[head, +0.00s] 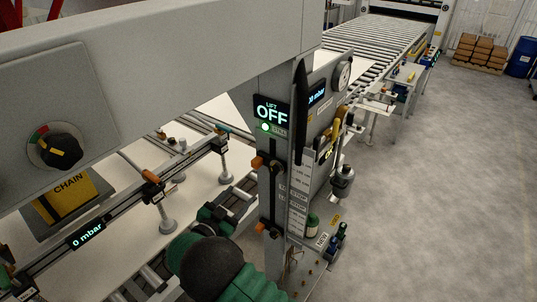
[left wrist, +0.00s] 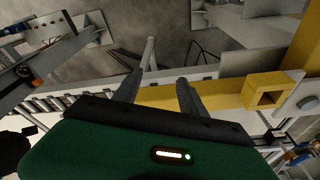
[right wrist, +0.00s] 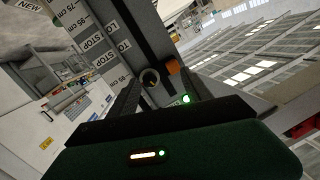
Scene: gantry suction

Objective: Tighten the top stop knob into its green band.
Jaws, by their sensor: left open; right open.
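Two orange-ended stop clamps sit on the grey column in the head view: an upper one (head: 257,162) and a lower one (head: 260,227). My right gripper (head: 243,197) is at the column's left side, partly hidden by my own arm. In the right wrist view its open fingers (right wrist: 162,80) stand either side of a round dark-centred knob end (right wrist: 150,77), with an orange block (right wrist: 173,68) beside it. I cannot tell whether they touch it, and I cannot make out a green band on it. My left gripper (left wrist: 158,84) is open and empty in the left wrist view; the head view does not show it.
A scale strip (head: 298,195) with stop labels runs down the column. The lift display (head: 271,113) reads OFF. A black dial (head: 60,151) with a red and green arc is on the left panel. A rail (head: 120,217) with suction cups crosses the white sheet. Floor at right is clear.

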